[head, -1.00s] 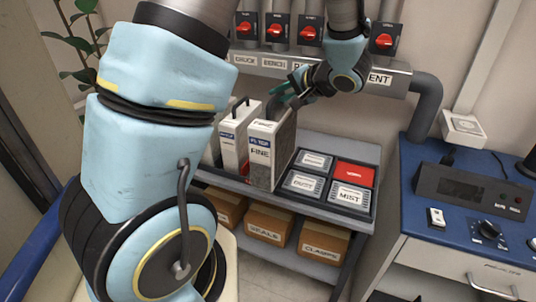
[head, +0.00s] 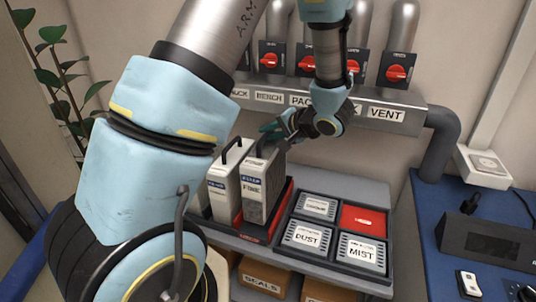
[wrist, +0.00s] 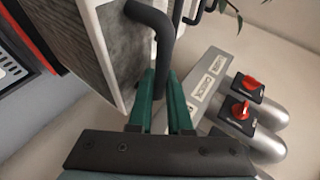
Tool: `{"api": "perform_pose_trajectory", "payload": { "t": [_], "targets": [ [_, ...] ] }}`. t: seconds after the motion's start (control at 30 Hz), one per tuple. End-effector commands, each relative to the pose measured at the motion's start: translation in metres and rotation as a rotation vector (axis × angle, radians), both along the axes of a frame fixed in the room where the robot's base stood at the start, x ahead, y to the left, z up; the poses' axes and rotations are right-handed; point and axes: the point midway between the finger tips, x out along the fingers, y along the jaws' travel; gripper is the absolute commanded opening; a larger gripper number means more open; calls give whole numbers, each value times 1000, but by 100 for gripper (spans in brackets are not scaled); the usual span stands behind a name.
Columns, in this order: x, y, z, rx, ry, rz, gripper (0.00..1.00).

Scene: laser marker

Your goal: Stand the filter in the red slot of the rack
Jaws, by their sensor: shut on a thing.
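My gripper (head: 272,136) is shut on the black handle of the white FINE filter (head: 252,193). In the wrist view, the green fingers (wrist: 160,100) close on that handle (wrist: 160,30), and the filter's grey pleated side (wrist: 100,45) is beside them. The filter is upright in or just over the right part of the dark rack (head: 250,236), whose red strip (head: 283,209) shows along its right side. I cannot tell whether its base is fully down. A second white filter (head: 222,191) with a black handle stands close on its left.
Right of the rack is a panel of labelled squares, including DUST (head: 307,236), MIST (head: 361,252) and a red one (head: 364,219). Pipes with red-knobbed valves (head: 397,73) and a labelled duct (head: 385,115) run behind. A blue bench (head: 425,225) is at the right.

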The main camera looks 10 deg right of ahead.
Motion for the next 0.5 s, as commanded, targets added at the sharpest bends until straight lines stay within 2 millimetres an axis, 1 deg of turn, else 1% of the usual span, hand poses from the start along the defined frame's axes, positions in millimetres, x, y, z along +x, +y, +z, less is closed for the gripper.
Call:
{"api": "perform_pose_trajectory", "payload": {
  "t": [0.13, 0.33, 0.4, 0.5],
  "targets": [
    [1, 0, -11, 2, -1, 0, 0],
    [1, 1, -38, 4, -1, 0, 0],
    [0, 1, -43, 3, -2, 0, 0],
    [1, 0, -45, 1, -3, 0, 0]
  ]
}}
